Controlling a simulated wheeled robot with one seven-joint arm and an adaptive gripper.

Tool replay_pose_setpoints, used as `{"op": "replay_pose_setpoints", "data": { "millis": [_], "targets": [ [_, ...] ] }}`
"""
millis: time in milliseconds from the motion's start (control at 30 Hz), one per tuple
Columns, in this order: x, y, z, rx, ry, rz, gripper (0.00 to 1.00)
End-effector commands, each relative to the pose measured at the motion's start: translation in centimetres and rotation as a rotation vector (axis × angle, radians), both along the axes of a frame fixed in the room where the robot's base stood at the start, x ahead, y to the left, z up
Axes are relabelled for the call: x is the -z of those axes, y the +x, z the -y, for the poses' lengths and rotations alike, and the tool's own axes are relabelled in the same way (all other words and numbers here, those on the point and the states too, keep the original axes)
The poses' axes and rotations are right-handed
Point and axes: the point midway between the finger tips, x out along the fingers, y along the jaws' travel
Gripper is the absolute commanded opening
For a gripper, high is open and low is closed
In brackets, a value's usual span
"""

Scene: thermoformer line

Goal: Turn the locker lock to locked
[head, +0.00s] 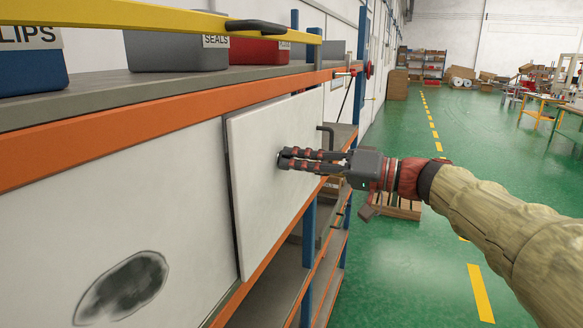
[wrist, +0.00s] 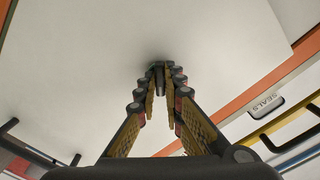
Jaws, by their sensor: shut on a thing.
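The locker door (head: 272,170) is a flat white panel under the orange shelf edge. It also fills the upper part of the wrist view (wrist: 100,60). My gripper (head: 284,159) is at the door's face, its two red-and-black fingers close together at the tips. In the wrist view my gripper (wrist: 159,76) is shut on a small dark piece, the lock (wrist: 159,70), which stands out from the door. The fingertips hide most of the lock, so its turned position cannot be told. A dark bent handle (head: 327,132) shows at the door's right side.
Bins stand on the shelf above, including a grey one labelled SEALS (head: 175,52). A yellow rail (head: 190,20) runs in front of them. Open lower shelves (head: 280,290) lie below right of the door. Green floor (head: 400,270) is clear to the right, with a wooden pallet (head: 396,207) beyond my gripper.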

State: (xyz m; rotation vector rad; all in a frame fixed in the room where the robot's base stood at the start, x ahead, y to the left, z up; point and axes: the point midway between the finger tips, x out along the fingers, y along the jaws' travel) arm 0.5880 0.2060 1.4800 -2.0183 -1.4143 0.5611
Motion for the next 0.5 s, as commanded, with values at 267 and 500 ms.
{"op": "replay_pose_setpoints", "data": {
  "millis": [267, 500],
  "targets": [
    [0.49, 0.08, 0.02, 0.0, -0.019, 0.045, 0.0],
    [0.53, 0.07, 0.03, 0.001, -0.035, 0.087, 0.0]
  ]
}}
